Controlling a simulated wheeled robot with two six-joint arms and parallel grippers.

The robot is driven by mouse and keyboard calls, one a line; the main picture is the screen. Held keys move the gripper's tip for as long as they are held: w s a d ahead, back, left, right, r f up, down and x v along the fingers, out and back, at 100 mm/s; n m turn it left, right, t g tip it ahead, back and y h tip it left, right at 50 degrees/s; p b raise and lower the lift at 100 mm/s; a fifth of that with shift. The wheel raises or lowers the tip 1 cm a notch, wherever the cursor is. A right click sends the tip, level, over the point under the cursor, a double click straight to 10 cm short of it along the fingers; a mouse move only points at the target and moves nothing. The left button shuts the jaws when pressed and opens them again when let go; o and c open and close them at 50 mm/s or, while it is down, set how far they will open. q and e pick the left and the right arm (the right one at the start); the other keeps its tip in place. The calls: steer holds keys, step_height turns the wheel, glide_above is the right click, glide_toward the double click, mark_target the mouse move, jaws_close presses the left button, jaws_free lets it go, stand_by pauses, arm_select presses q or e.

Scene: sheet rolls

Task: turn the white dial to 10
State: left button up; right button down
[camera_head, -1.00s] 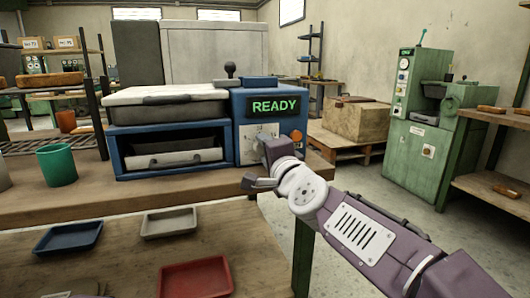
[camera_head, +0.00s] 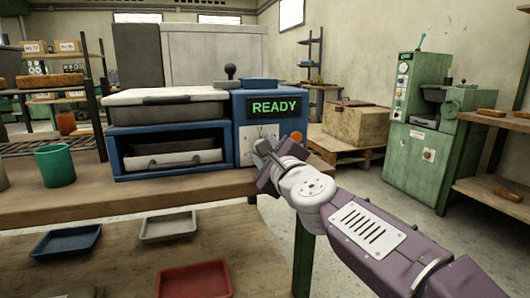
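The blue machine (camera_head: 237,100) stands on the bench, with a green READY display (camera_head: 274,107) on its front. Below the display is a pale dial plate (camera_head: 247,134) with small markings, too small to read. The white dial itself is mostly or fully hidden behind my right gripper, so its setting cannot be read. My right gripper (camera_head: 265,150) is close in front of the plate, its arm coming in from the right. Whether its fingers touch or hold the dial cannot be told. My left gripper cannot be made out.
An orange knob (camera_head: 296,137) sits just right of the plate, close to my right gripper. A green cup (camera_head: 55,166) stands left on the bench. Blue (camera_head: 66,241), grey (camera_head: 168,225) and red (camera_head: 195,280) trays lie on the lower shelf.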

steer(key=shift+f+m, duration=0.1)
steer(key=shift+m, duration=0.3)
stand_by(0.3)
steer(key=c, duration=0.9)
jaws_free()
